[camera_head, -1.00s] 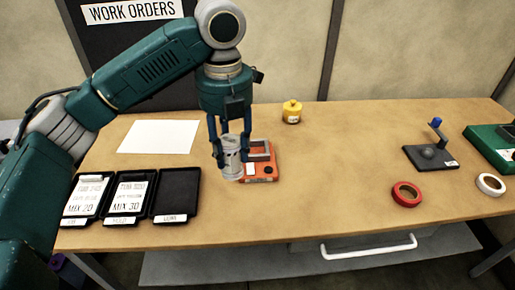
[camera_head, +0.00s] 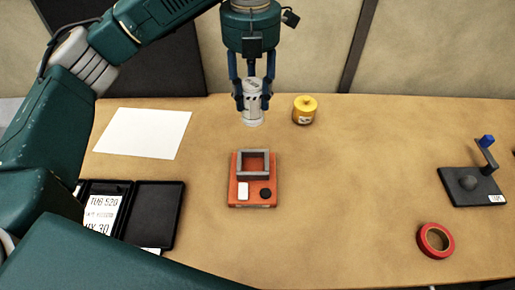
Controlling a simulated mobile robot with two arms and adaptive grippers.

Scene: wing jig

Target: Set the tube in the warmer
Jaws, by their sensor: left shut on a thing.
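My left gripper (camera_head: 252,92) is shut on a white-grey tube (camera_head: 252,108) with dark markings. It holds the tube upright, behind the warmer as seen in the head view. Whether the tube touches the table is hard to tell. The warmer (camera_head: 252,193) is an orange-red box with a raised grey square frame (camera_head: 253,164) at its back, a white patch and a black knob on its front. The frame's opening looks empty. My right gripper is not in view.
A yellow lidded pot (camera_head: 305,110) stands just right of the tube. White paper (camera_head: 143,133) and black trays (camera_head: 155,212) lie left. A red tape roll (camera_head: 435,240) and a black stand (camera_head: 472,187) are right. The table between is clear.

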